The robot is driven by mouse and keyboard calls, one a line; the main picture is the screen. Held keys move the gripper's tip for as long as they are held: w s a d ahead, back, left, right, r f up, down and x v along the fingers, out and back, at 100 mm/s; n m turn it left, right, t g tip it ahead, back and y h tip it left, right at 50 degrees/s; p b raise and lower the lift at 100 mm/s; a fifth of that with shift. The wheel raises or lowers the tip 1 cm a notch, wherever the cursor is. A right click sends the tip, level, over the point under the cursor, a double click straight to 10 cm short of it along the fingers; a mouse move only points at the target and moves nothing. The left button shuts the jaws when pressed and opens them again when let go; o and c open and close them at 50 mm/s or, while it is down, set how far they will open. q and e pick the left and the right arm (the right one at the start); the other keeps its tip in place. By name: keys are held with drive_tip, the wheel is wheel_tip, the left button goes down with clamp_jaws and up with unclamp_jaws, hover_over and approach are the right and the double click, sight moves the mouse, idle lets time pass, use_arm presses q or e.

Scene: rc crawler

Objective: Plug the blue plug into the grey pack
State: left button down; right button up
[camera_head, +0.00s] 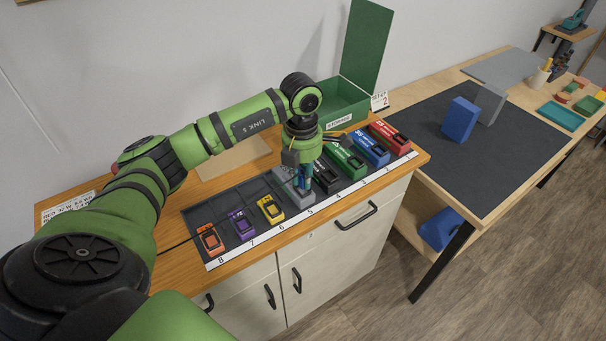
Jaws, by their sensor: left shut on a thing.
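The grey pack (299,201) lies in the row on the dark tray, above the number 5, between the yellow and the black pack. My left gripper (306,179) points down right over the grey pack and is shut on the blue plug (308,184), a small blue piece at its fingertips. The fingers hide much of the plug and part of the pack. I cannot tell whether the plug touches the pack or its socket. My right gripper is not in view.
Orange (210,240), purple (242,225) and yellow (270,209) packs stand left of the grey one. Black (326,178), green (348,163), blue (370,151) and red (391,137) packs stand right. A green open box (345,107) is behind. A thin dark cable runs left.

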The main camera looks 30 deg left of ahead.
sight(302, 173)
use_arm(q)
drive_tip(key=shift+f+b, duration=1)
drive_tip(key=shift+f, duration=0.15)
drive_tip(key=c, duration=1.1)
unclamp_jaws()
drive_tip(key=shift+o, duration=0.2)
drive_tip(key=r, duration=1.2)
drive_tip(key=shift+a, duration=0.2)
